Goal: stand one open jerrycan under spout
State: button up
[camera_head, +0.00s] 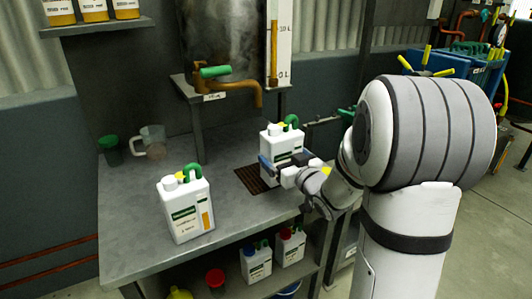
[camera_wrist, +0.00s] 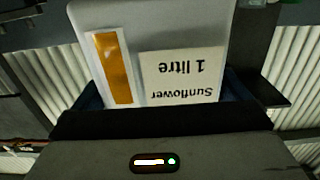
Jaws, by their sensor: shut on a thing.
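A white jerrycan (camera_head: 283,142) with a green handle stands upright at the drip grate (camera_head: 250,181). My gripper (camera_head: 284,165) is shut on it, with blue fingers at its sides. In the wrist view the same jerrycan (camera_wrist: 215,25) fills the middle, with an upside-down label reading Sunflower 1 litre. The brass spout (camera_head: 258,98) hangs above and slightly left of the jerrycan's top. I cannot tell whether its base touches the grate, or whether its mouth is open. A second white jerrycan (camera_head: 184,212) with a green handle and white cap stands on the bench (camera_head: 130,235) to the left.
A clear jug (camera_head: 153,139) and a green cup (camera_head: 111,151) stand at the back left of the bench. More jerrycans (camera_head: 256,264) and a red-topped container (camera_head: 215,279) sit on the shelf below. The spout's green-handled valve (camera_head: 214,71) is above. Bench between the jerrycans is clear.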

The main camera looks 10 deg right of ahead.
jog(key=f+b+x, duration=0.1)
jog(key=x, duration=0.7)
jog(key=shift+w+f, duration=0.2)
jog(key=shift+w, duration=0.15)
jog(key=shift+a, duration=0.1)
jog(key=shift+f+b, duration=0.4)
jog(key=shift+b, duration=0.2)
jog(key=shift+s+f, duration=0.1)
